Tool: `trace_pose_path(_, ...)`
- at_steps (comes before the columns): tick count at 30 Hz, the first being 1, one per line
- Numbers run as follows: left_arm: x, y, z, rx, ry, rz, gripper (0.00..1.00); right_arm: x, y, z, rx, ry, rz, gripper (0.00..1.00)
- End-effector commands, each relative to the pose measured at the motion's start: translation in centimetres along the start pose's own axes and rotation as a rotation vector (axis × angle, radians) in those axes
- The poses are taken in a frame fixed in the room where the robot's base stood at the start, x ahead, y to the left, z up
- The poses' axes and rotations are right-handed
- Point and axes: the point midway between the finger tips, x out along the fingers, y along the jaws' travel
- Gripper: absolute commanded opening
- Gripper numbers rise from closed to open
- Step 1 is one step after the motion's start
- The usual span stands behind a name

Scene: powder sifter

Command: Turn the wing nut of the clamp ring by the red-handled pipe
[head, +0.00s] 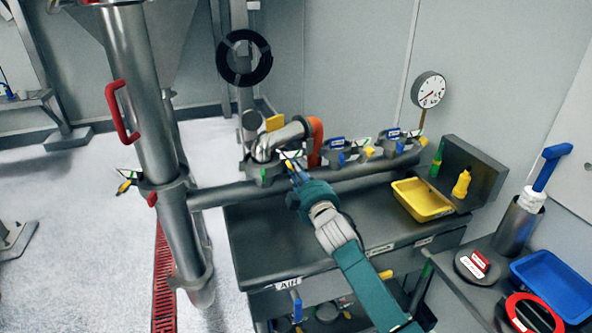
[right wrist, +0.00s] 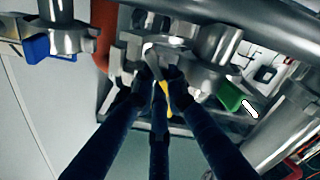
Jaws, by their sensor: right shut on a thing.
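A tall steel pipe (head: 140,90) with a red handle (head: 120,112) stands at the left. A clamp ring with yellow and green wing parts (head: 127,181) sits on its lower part. My right gripper (head: 290,165) is away from that pipe, at the clamp ring (head: 264,174) under a steel elbow (head: 278,138). In the right wrist view my right gripper (right wrist: 161,74) is shut on a small wing nut with a yellow part (right wrist: 162,92). The fingers hide much of the nut. My left gripper is not in view.
An orange-red part (head: 316,142) stands close to the elbow. More clamps with blue and yellow parts (head: 348,152) line the horizontal pipe to the right. A yellow tray (head: 422,212) lies on the steel bench. A blue tray (head: 555,283) is at the far right.

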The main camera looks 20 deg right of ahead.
Motion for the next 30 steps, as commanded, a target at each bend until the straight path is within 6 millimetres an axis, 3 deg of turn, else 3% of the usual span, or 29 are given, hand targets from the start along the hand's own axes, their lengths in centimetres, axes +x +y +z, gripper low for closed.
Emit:
trace_pose_path(5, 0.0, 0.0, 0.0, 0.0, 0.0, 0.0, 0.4, 0.0, -0.1, 0.1, 0.001, -0.002, -0.001, 0.0)
trace_pose_path(6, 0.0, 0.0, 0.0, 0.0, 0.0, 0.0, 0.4, 0.0, -0.1, 0.1, 0.001, -0.003, -0.001, 0.14)
trace_pose_path(9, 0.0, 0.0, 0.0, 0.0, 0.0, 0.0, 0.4, 0.0, -0.1, 0.1, 0.001, -0.002, -0.001, 0.32)
trace_pose_path(20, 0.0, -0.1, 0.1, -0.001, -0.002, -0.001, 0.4, -0.4, 0.0, 0.1, 0.002, -0.001, 0.0, 0.32)
trace_pose_path(23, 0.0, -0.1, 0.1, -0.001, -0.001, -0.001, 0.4, -1.6, -0.1, 0.2, 0.002, -0.002, -0.001, 0.32)
trace_pose_path(30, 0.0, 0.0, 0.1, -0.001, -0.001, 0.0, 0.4, -6.7, -0.1, 0.2, 0.001, -0.003, -0.002, 0.32)
